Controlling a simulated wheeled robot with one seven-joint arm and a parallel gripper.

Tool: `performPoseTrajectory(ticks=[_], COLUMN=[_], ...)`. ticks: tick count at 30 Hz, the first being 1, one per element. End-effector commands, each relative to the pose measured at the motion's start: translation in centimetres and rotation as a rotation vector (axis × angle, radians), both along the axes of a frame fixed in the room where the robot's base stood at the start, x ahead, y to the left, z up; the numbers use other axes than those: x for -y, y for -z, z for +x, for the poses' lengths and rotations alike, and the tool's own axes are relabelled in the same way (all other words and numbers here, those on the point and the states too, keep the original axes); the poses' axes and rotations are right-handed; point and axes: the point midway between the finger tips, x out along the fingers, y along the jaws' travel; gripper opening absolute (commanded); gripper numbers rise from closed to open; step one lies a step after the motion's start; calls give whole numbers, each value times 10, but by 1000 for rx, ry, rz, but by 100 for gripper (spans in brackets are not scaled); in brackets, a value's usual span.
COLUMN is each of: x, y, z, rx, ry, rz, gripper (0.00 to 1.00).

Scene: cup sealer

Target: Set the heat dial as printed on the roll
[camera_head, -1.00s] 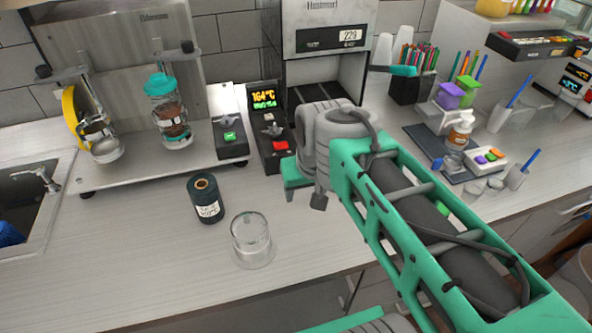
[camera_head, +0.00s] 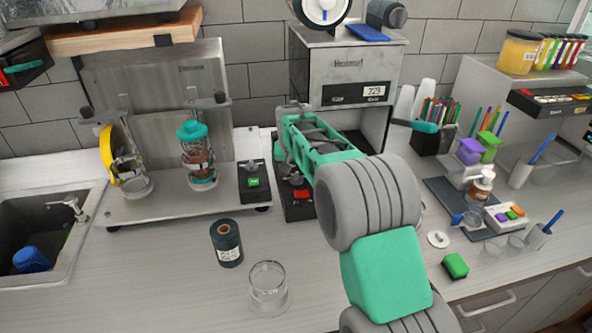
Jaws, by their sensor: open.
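The dark green roll (camera_head: 227,246) stands upright on the counter. Its white label (camera_head: 230,255) faces me, but the print is too small to read surely. The black control box (camera_head: 296,208) has a red button (camera_head: 302,194) and a grey knob (camera_head: 294,177), which seems to be the heat dial. My arm covers the upper part of this box, including its display. My gripper (camera_head: 283,158) is at the far end of the arm, close to the knob and mostly hidden. It is open. I cannot tell whether it touches the knob.
A clear glass (camera_head: 268,288) stands beside the roll. A second black box with a green button (camera_head: 253,182) sits left of the control box. The grey machine (camera_head: 345,75) rises behind my arm. A green block (camera_head: 455,266) lies to the right. The front left counter is clear.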

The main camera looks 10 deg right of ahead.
Motion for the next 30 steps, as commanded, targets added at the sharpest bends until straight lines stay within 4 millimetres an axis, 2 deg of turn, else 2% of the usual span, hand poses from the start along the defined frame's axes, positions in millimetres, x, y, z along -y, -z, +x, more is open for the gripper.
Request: performPoseTrajectory(ticks=[9, 30], x=[1, 1], y=[6, 5], z=[3, 3], rx=[2, 2], ry=[0, 1], rz=[0, 1], gripper=[59, 1])
